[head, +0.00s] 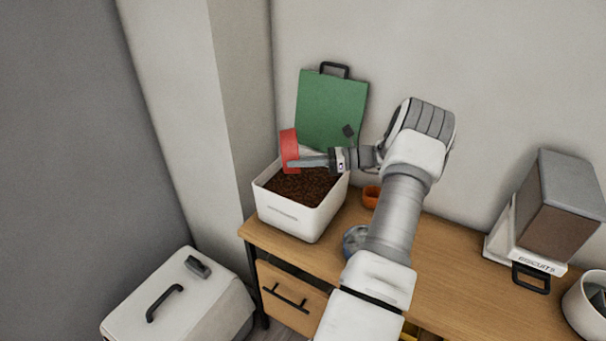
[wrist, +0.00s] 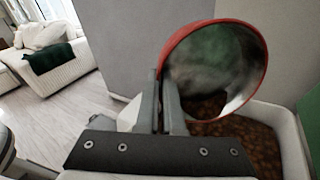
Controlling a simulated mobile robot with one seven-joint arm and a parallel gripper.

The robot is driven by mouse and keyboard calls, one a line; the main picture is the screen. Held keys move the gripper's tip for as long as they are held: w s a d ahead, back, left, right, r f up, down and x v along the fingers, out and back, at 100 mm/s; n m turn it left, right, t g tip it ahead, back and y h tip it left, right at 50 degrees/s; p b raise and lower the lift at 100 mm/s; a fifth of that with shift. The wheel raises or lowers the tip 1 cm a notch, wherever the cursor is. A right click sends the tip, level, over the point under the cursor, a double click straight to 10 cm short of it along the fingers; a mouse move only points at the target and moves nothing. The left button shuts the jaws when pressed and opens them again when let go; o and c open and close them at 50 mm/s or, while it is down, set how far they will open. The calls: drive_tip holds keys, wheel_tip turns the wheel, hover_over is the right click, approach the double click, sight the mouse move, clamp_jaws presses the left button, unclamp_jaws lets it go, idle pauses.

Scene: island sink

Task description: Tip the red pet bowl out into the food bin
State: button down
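The red pet bowl (head: 290,147) is held on its side above the white food bin (head: 287,214). In the wrist view the bowl (wrist: 262,48) shows its red rim and a shiny metal inside. Brown shows low in its opening; I cannot tell if that is food or a reflection. My gripper (head: 298,163) is shut on the bowl's wall, with its fingers (wrist: 168,103) at the left edge of the rim. The bin stands open at the left end of the wooden counter, full of brown kibble (head: 300,187).
A green lid-like panel (head: 331,105) with a black handle leans on the wall behind the bin. An orange cup (head: 371,196) and a blue-grey bowl (head: 355,240) sit near my arm. A biscuits dispenser (head: 548,215) stands right. A white lidded box (head: 178,300) stands below, left.

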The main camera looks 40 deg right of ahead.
drive_tip(key=shift+s+d+t+y+b, duration=0.4)
drive_tip(key=shift+d+t+y+b, duration=0.15)
drive_tip(key=shift+t+y, duration=0.2)
drive_tip(key=shift+s+d+t+y+b, duration=0.4)
drive_tip(key=shift+t+y+b, duration=0.25)
drive_tip(key=shift+y, duration=0.1)
idle(1.7)
drive_tip(key=shift+s+d+r+m+t+y+b, duration=0.2)
drive_tip(key=shift+s+d+r+t+y, duration=0.15)
drive_tip(key=shift+r+t+y, duration=0.25)
drive_tip(key=shift+s+d+r+m+t+y+b, duration=0.2)
drive_tip(key=shift+d+r+t+y, duration=0.25)
drive_tip(key=shift+t, duration=0.25)
idle(1.3)
drive_tip(key=shift+s+d+r+t+y+p, duration=0.2)
drive_tip(key=shift+r+t+y, duration=0.15)
drive_tip(key=shift+r, duration=0.3)
drive_tip(key=shift+s+d+r+t+y+p, duration=0.1)
drive_tip(key=shift+r+t+y+p, duration=0.1)
drive_tip(key=shift+r+t, duration=0.35)
idle(1.0)
